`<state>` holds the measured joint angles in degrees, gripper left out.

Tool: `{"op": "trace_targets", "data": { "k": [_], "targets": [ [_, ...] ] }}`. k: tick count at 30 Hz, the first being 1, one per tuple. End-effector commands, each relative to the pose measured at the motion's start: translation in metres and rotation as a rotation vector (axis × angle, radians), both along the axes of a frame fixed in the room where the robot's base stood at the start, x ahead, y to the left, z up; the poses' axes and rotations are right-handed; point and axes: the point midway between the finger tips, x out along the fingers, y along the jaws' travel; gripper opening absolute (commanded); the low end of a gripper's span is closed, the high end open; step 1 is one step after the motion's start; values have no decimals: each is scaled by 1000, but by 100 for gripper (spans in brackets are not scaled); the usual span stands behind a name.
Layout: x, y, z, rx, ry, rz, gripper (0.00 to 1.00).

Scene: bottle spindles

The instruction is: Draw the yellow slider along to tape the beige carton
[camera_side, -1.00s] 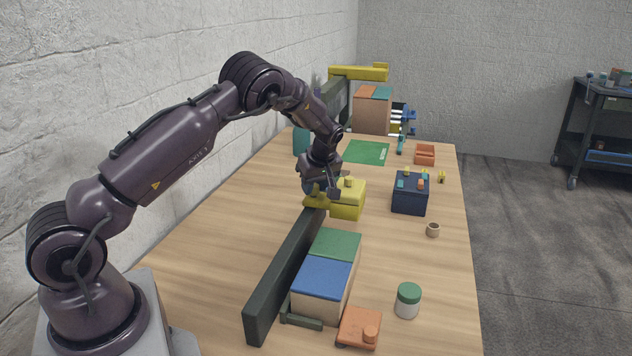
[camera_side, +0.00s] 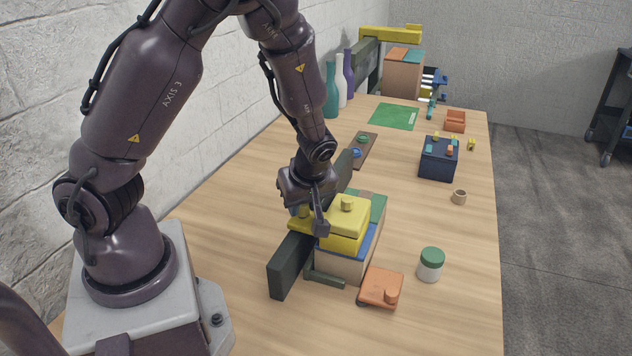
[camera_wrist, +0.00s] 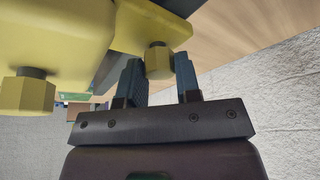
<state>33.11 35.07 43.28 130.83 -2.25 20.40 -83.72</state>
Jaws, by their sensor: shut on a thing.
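The yellow slider (camera_side: 345,236) sits on the dark green rail (camera_side: 288,268) and reaches over the top of the beige carton (camera_side: 345,265), above its blue flap (camera_side: 367,249). The carton's green flap (camera_side: 376,207) shows behind the slider, with a brownish strip on the top beside it. My gripper (camera_side: 308,213) is at the rail side of the slider, shut on a yellow knob there. In the wrist view this knob (camera_wrist: 158,62) stands between the two fingers. A second slider knob (camera_wrist: 27,93) is free at the left. The slider hides part of the carton's top.
An orange block with a knob (camera_side: 381,288) lies just in front of the carton. A navy box (camera_side: 438,158) stands further back. Bottles (camera_side: 331,93) stand by the wall. The right table edge is clear.

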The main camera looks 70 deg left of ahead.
Motion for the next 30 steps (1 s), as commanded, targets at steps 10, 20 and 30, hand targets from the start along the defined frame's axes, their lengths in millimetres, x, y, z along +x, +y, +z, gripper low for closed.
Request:
{"op": "trace_targets", "data": {
  "k": [10, 20, 30],
  "targets": [
    [-34, -36, 0, -1, -2, -3, 0],
    [-41, -42, 0, 0, -2, 0, 0],
    [-41, -42, 0, 0, -2, 0, 56]
  ]
}}
